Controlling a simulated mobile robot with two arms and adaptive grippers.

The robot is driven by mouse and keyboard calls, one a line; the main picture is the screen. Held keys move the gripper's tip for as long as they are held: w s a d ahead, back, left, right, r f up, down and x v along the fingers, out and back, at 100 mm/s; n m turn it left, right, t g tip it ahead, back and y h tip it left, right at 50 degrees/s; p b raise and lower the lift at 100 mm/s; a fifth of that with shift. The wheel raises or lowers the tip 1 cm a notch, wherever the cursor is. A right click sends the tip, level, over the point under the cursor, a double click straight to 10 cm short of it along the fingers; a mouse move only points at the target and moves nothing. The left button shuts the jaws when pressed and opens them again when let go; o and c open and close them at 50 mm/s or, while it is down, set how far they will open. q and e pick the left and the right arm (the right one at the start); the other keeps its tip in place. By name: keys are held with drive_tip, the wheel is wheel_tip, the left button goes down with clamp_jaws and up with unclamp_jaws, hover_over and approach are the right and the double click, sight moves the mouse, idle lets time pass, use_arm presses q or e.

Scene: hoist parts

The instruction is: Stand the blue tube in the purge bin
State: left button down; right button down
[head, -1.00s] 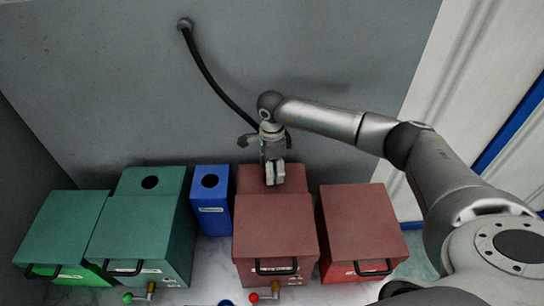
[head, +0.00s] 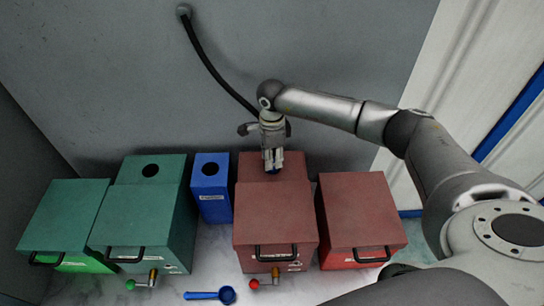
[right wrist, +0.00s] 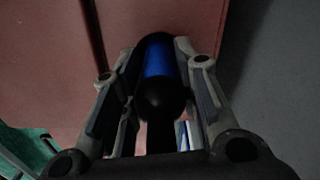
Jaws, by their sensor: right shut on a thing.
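My right gripper (head: 273,166) is over the rear top of the taller red box (head: 275,213), fingers pointing down. It is shut on a blue tube with a dark end; the tube (right wrist: 160,62) shows between the fingers in the right wrist view. In the head view only a small bit of blue shows below the fingertips. I cannot tell whether the tube touches the red box or sits in an opening there. A narrow blue bin (head: 212,208) with a round top hole and a label too small to read stands left of this box. My left gripper is not in view.
Two green boxes (head: 65,217) (head: 140,213) stand left, the taller with a round hole. A lower red box (head: 362,212) stands right. A black hose (head: 205,65) hangs from the wall behind the gripper. A blue scoop (head: 227,295) lies in front.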

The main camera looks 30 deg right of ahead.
wheel_tip(320, 180, up, 14)
drive_tip(key=p, duration=0.7)
drive_tip(key=shift+f, duration=0.2)
idle(0.8)
